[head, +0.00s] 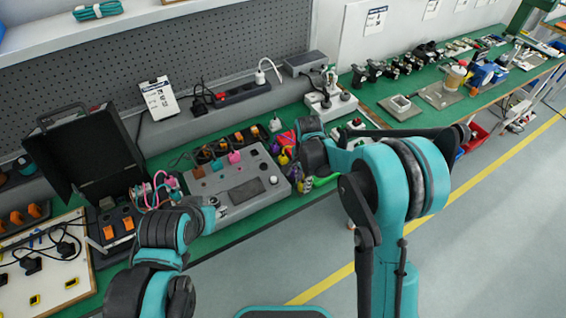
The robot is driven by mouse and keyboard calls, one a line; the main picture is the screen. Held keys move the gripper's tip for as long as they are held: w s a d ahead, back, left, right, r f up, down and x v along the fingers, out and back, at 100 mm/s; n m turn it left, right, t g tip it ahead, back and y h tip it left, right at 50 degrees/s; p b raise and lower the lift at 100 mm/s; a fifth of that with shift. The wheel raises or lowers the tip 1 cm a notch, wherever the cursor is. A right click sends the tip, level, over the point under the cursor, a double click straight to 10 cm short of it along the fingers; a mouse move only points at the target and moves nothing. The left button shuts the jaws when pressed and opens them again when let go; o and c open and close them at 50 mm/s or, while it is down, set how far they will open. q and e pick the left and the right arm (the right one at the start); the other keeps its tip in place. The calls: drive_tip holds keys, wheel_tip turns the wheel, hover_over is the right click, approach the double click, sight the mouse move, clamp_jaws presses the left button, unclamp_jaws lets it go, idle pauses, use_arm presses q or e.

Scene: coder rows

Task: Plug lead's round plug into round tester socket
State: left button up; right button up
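The tester is a grey box (215,180) with a dark screen (246,190), lying on the green bench in the head view. A pink plug (234,157) and orange parts stand along its back edge. I cannot tell which opening is the round socket. Coloured leads (287,150) bunch at its right end, and a green lead (322,181) shows below my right wrist. I cannot pick out the round plug. My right gripper (298,168) is at the tester's right end, small and mostly hidden by its own arm. My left arm reaches the tester's front left corner; its fingers are not clear.
An open black case (85,155) stands left of the tester, with pink and green leads (155,190) between. A white board with black plugs (45,265) lies front left. A power strip (243,92) runs behind. Several small parts fill the bench at right.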

clamp_jaws()
drive_tip(key=shift+r, duration=0.35)
idle(0.4)
drive_tip(key=shift+r+p, duration=1)
drive_tip(key=shift+r, duration=0.15)
drive_tip(key=shift+r, duration=0.3)
wheel_tip(320, 180, up, 8)
drive_tip(key=r+p, duration=0.1)
drive_tip(key=p, duration=0.5)
drive_tip(key=w+a+f+b, duration=0.1)
drive_tip(key=w+a, duration=0.1)
drive_tip(key=a, duration=0.2)
drive_tip(key=w+a+f+b, duration=0.1)
drive_tip(key=a+f, duration=0.1)
drive_tip(key=a, duration=0.2)
drive_tip(key=w+a+f+b, duration=0.1)
drive_tip(key=w+a+f, duration=0.1)
drive_tip(key=a, duration=0.3)
drive_tip(key=shift+w+a, duration=0.1)
drive_tip(key=shift+w, duration=0.2)
drive_tip(key=shift+f+b, duration=0.3)
drive_tip(key=shift+f, duration=0.1)
